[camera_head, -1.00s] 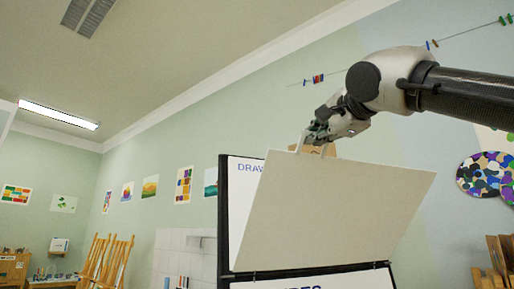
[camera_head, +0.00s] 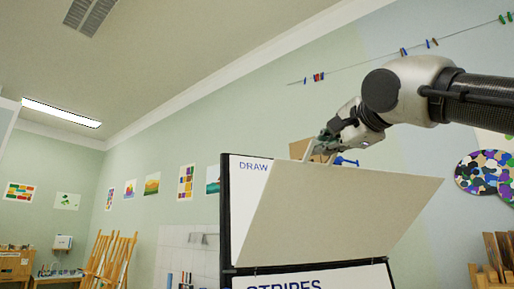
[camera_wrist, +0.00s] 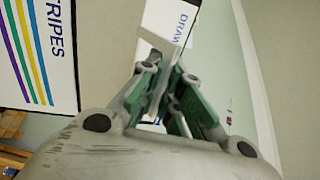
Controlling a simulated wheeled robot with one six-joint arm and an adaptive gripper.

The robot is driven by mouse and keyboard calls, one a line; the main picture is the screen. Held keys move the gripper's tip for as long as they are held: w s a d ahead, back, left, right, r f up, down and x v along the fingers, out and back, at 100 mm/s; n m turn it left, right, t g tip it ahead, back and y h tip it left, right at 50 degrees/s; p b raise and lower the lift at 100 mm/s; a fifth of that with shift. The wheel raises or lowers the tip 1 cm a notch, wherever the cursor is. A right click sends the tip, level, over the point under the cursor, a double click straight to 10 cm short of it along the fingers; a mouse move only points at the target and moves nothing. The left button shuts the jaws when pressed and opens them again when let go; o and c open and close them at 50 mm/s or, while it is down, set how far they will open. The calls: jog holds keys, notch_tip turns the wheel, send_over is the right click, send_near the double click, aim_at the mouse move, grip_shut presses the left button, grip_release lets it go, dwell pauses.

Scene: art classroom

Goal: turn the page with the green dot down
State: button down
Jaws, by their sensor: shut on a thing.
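A large blank off-white page (camera_head: 340,210) leans out from a black-framed flip chart (camera_head: 225,210) in the head view. Its lower edge is at the chart's crossbar, its upper edge tilted out. My gripper (camera_head: 326,150) is at the page's upper left edge, shut on it. In the wrist view my green-padded fingers (camera_wrist: 170,100) close at the page's edge; the exact contact is partly hidden. Behind it a sheet reading "DRAW" (camera_head: 252,167) shows. Below the crossbar is a sheet reading "STRIPES" (camera_head: 290,283), also in the wrist view (camera_wrist: 40,50). No green dot is visible.
Wooden easels (camera_head: 112,258) stand at the lower left. A string with clothespins (camera_head: 404,51) runs along the wall above my arm. A colourful blotched panel (camera_head: 485,172) hangs at the right. The space left of the chart looks clear.

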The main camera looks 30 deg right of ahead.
jog(key=s+f, duration=0.5)
jog(key=f, duration=0.2)
jog(key=shift+s+a+f, duration=0.2)
jog(key=shift+s+f, duration=0.1)
dwell(0.4)
jog(key=s+f, duration=0.3)
jog(key=f, duration=0.5)
jog(key=shift+s+a+f, duration=0.15)
jog(key=shift+s+f, duration=0.15)
jog(key=shift+f, duration=0.05)
dwell(0.4)
jog(key=shift+f, duration=0.1)
